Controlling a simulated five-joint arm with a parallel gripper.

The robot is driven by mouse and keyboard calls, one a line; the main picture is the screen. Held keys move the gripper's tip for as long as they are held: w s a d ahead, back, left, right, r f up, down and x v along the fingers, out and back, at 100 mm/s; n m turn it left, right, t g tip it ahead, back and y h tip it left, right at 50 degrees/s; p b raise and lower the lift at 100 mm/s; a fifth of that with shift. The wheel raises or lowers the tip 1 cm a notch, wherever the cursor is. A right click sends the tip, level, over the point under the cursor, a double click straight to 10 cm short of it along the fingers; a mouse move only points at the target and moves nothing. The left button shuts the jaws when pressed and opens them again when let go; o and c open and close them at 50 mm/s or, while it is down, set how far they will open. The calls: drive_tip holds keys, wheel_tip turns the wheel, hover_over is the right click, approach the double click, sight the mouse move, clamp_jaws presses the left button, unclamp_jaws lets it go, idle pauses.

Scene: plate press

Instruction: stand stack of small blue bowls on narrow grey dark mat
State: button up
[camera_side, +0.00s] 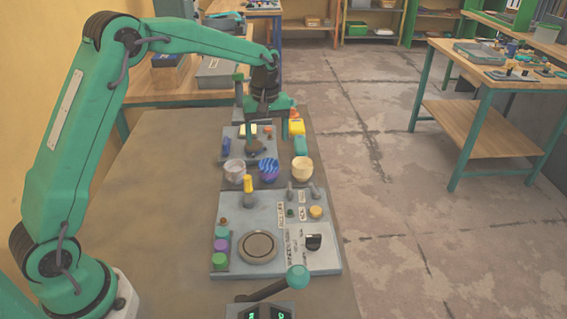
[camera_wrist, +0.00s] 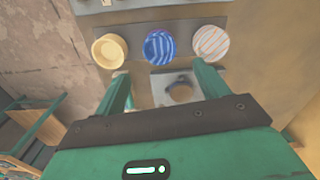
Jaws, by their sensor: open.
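A blue bowl stack (camera_side: 269,169) with lighter stripes stands upright in the middle of a row of three in the side view. It also shows in the wrist view (camera_wrist: 160,46); how many bowls it holds I cannot tell. The row appears to stand on a narrow dark grey strip (camera_side: 252,185), seen in the wrist view too (camera_wrist: 130,19), which looks like the mat. My gripper (camera_side: 273,136) is open and empty, on the far side of the row. In the wrist view, its fingers (camera_wrist: 161,72) are spread just short of the blue stack, not touching it.
A whitish striped bowl (camera_side: 234,170) and a cream-yellow bowl (camera_side: 302,170) flank the blue stack closely. A grey panel (camera_side: 230,262) with a round plate, knobs and buttons lies nearer the side camera. A lever with a teal knob (camera_side: 298,278) stands in front.

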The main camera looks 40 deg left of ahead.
drive_tip(key=s+d+r+m+t, duration=0.25)
drive_tip(key=s+r+m, duration=0.25)
drive_tip(key=s+r, duration=0.9)
drive_tip(key=s+f+m+t, duration=0.2)
drive_tip(key=s+m, duration=0.3)
drive_tip(key=s, duration=1.2)
drive_tip(key=shift+d+f+m+t, duration=0.2)
drive_tip(key=shift+m+t, duration=0.2)
drive_tip(key=shift+t, duration=0.15)
